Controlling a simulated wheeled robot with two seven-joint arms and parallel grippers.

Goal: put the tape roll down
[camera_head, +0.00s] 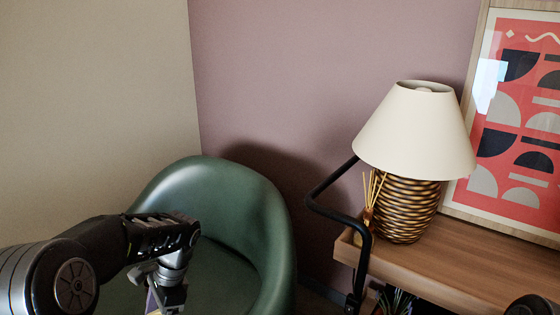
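No tape roll can be made out in the head view. My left arm comes in from the left, and my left gripper (168,298) points down at the bottom edge, in front of the green chair's seat. Its fingertips are cut off or hidden, so I cannot tell whether it is open or shut. A small purple and tan patch shows beside it, too little to identify. My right gripper is not in view.
A green armchair (262,215) stands in the corner. A wooden trolley (455,265) with a black handle (322,208) is at the right. It bears a lamp (415,130) and reed sticks (371,190). A framed print (515,150) is behind.

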